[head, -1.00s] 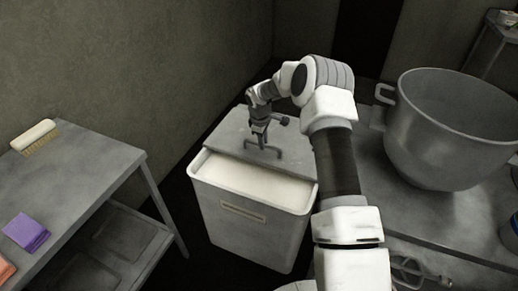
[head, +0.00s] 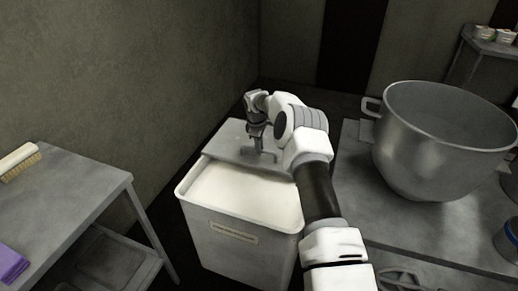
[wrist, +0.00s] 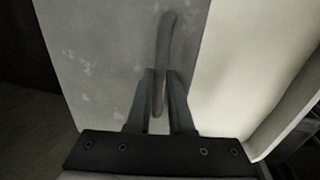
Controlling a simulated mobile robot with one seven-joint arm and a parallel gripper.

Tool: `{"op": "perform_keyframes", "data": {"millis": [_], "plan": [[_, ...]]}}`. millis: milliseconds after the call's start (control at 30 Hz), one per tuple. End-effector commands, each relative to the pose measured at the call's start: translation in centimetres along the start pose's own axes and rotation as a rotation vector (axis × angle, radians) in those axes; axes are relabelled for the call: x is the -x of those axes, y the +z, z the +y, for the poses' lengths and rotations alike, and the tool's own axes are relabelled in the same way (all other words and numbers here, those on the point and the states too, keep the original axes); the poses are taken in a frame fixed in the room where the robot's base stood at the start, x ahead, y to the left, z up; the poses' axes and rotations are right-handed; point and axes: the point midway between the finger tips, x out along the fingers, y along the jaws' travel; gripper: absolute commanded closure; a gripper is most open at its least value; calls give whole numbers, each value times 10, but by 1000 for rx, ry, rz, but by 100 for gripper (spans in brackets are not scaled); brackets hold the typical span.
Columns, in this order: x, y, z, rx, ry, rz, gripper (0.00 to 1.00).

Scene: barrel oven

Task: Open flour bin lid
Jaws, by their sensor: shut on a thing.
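The flour bin (head: 222,243) is a pale, rectangular container with a label on its front, standing between two tables. Its grey lid (head: 225,143) lies over the back part, leaving the front part uncovered so the white flour (head: 245,194) shows. My gripper (head: 258,150) is at the lid's handle, and the wrist view shows my gripper (wrist: 161,100) with its fingers on both sides of the handle bar (wrist: 166,40). The lid (wrist: 100,55) fills the left of the wrist view and the flour (wrist: 245,75) the right. Part of the handle is hidden behind the fingers.
A table (head: 85,190) at left holds a brush (head: 18,162) and a purple cloth (head: 12,262). A large metal mixing bowl (head: 440,140) stands on the right table (head: 350,215). The wall is close behind and left of the bin.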

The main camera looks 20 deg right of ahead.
Motion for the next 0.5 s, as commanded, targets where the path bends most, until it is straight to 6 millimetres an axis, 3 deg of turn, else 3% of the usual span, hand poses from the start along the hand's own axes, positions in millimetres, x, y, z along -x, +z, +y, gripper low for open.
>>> {"op": "perform_keyframes", "data": {"millis": [233,267,300,400,500], "plan": [[1,0,1,0,3,1,100],[1,0,1,0,3,1,79],[1,0,1,0,3,1,71],[1,0,1,0,3,1,53],[1,0,0,0,2,1,50]]}}
